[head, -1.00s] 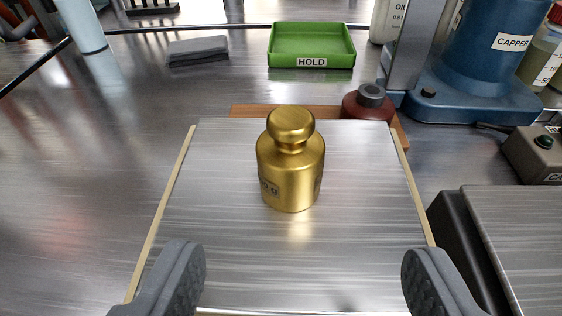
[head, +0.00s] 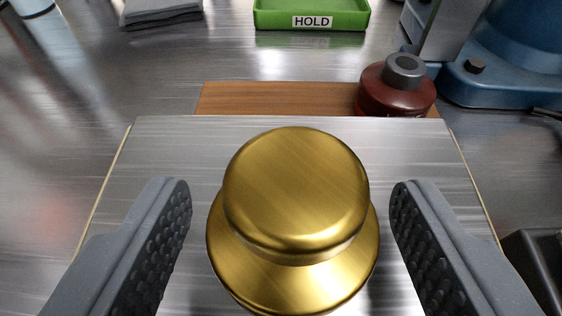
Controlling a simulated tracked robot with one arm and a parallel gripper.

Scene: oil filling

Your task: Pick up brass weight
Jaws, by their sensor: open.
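The brass weight (head: 294,195) stands upright on a brushed metal plate (head: 160,150), in the middle of the head view. Its round knob faces me, and its lower body runs out of the bottom of the picture. My gripper (head: 290,215) is open, with one grey textured finger to the left of the weight and one to the right. A gap shows between each finger and the weight; the right gap looks narrower than the left. I cannot see any contact.
Behind the plate lie a wooden strip (head: 270,98) and a dark red bottle (head: 395,95) with a grey cap. Farther back are a green HOLD tray (head: 345,18), a folded grey cloth (head: 160,12) and a blue machine base (head: 510,85) at right.

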